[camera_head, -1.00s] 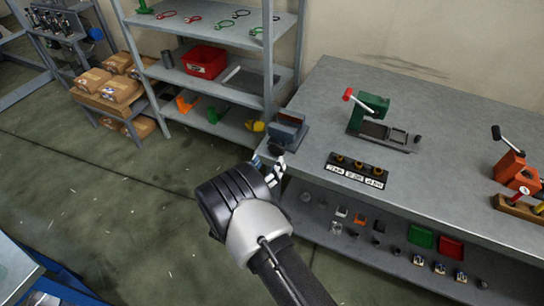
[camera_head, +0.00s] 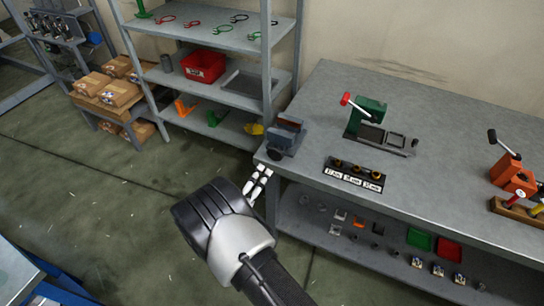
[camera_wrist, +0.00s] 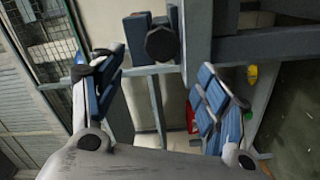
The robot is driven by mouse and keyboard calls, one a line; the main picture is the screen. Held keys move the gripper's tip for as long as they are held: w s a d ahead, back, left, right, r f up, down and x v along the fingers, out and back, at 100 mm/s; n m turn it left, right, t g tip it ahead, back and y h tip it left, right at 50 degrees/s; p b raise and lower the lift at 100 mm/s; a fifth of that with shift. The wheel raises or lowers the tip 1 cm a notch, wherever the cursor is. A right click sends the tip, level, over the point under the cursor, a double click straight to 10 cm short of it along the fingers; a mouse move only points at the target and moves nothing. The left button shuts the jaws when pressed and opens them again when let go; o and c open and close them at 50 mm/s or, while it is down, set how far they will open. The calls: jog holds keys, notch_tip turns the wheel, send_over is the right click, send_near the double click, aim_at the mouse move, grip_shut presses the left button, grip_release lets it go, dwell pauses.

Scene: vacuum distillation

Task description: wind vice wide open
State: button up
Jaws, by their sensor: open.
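The vice (camera_head: 288,130) is a grey-blue block at the left front corner of the grey workbench. In the wrist view the vice (camera_wrist: 136,34) shows its blue jaws with a gap between them. A dark many-sided knob (camera_wrist: 162,44) is on its near end; it also shows in the head view (camera_head: 274,154). My gripper (camera_head: 258,184) is just off the bench's left edge, below and in front of the vice. In the wrist view my gripper (camera_wrist: 165,80) has its blue-padded fingers spread wide with nothing between them. The knob lies beyond the fingertips, apart from them.
The workbench (camera_head: 330,100) has a green press (camera_head: 368,116), a black strip with several knobs (camera_head: 354,174) and an orange tool (camera_head: 512,172). A shelf rack (camera_head: 266,70) with a red bin (camera_head: 203,66) stands behind the vice.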

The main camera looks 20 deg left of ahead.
aim_at(274, 154)
jog(key=s+n+p, duration=0.1)
jog(key=s+n, duration=0.2)
jog(key=n, duration=0.8)
jog(key=s+n+p, duration=0.1)
jog(key=s+n, duration=0.2)
jog(key=n, duration=0.8)
jog(key=w+b, duration=0.1)
jog(key=w, duration=0.4)
jog(key=w+b, duration=0.1)
jog(key=w, duration=0.5)
jog(key=w+d+b, duration=0.1)
jog(key=w, duration=0.5)
jog(key=shift+r, duration=0.15)
jog(key=shift+s, duration=0.1)
jog(key=c, duration=1)
jog(key=shift+a+n+b, duration=0.1)
jog(key=shift+n+b, duration=0.45)
jog(key=shift+n, duration=1.05)
jog(key=shift+c, duration=0.2)
